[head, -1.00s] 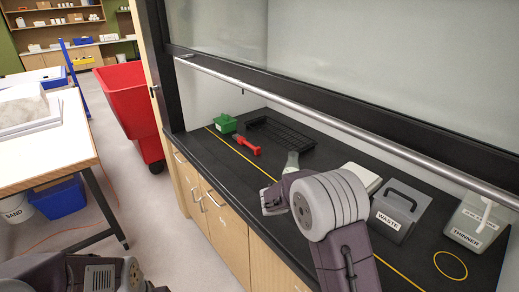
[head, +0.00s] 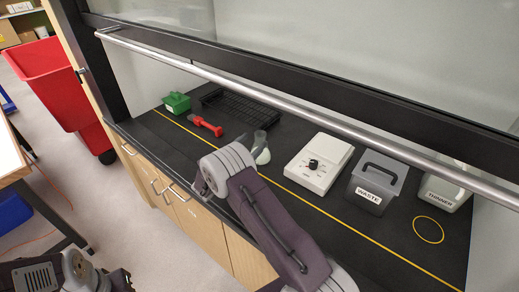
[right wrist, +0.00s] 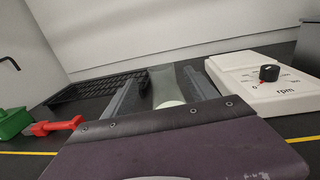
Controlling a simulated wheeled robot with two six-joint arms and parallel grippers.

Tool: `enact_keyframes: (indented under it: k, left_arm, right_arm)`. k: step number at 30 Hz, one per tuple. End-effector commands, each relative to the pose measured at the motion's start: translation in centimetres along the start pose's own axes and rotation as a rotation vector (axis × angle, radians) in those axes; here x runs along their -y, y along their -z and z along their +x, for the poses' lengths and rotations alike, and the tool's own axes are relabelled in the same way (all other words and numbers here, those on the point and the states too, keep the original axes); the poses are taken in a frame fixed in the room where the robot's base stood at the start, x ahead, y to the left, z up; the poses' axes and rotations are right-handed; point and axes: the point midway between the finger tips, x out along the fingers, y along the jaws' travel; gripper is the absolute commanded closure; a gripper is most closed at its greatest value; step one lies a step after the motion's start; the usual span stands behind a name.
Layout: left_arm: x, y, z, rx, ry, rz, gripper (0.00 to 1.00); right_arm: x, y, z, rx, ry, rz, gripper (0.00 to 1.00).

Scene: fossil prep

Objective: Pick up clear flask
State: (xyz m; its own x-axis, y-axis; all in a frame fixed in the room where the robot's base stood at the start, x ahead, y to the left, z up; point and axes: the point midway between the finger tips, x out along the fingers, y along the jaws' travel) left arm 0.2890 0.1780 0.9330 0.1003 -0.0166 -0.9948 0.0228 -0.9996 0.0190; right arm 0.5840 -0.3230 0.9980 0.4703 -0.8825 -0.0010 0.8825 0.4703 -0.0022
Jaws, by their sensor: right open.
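The clear flask (head: 261,148) stands on the black hood worktop, with something pale in its lower part. My right gripper (right wrist: 160,92) is open. In the right wrist view its two grey fingers lie either side of the flask (right wrist: 163,82), which appears between them, partly hidden by my wrist housing. I cannot tell whether the fingers touch it. In the head view my right wrist is just left of the flask and its fingers are mostly hidden. Part of my left arm shows at the lower left, without its fingers.
Behind the flask is a black rack (head: 240,106). A red-handled tool (head: 207,126) and a green box (head: 177,102) are left. A white rpm device (head: 318,163), a WASTE container (head: 376,183) and a THINNER container (head: 444,190) are right. The sash rail (head: 300,104) crosses above.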

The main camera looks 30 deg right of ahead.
Motion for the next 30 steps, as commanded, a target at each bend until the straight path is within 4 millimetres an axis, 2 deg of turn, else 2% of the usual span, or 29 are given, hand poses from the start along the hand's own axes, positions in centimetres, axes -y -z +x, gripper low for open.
enact_keyframes:
  k: [4, 9, 12, 19, 20, 26, 27, 30]
  left_arm:
    - [0.0, 0.0, -0.3, 0.0, 0.0, 0.0, 0.64]
    - [0.0, 0.1, -1.1, 0.0, 0.0, 0.0, 0.64]
    - [0.0, 0.1, -1.1, 0.0, 0.0, 0.0, 0.64]
    - [0.0, 0.1, -1.1, 0.0, 0.0, 0.0, 0.64]
    - [0.0, 0.1, -1.1, 0.0, 0.0, 0.0, 0.64]
    - [0.0, 0.1, -1.1, 0.0, 0.0, 0.0, 0.64]
    - [0.0, 0.1, -1.1, 0.0, 0.0, 0.0, 0.64]
    - [0.0, 0.1, -1.1, 0.0, 0.0, 0.0, 0.64]
  right_arm:
    - [0.1, 0.0, 0.9, 0.0, 0.001, 0.0, 0.33]
    - [0.2, 0.2, 4.1, -0.001, 0.003, 0.001, 0.33]
    - [0.1, 0.2, 5.2, 0.0, 0.001, 0.0, 0.33]
    - [0.1, 0.3, 5.5, -0.001, -0.001, 0.0, 0.33]
    - [0.1, 0.3, 5.5, -0.001, -0.001, 0.0, 0.39]
    - [0.1, 0.3, 5.4, -0.001, -0.001, 0.0, 0.95]
    - [0.1, 0.3, 5.4, -0.001, -0.001, 0.0, 1.0]
    - [0.1, 0.3, 5.4, 0.0, 0.0, 0.0, 1.0]
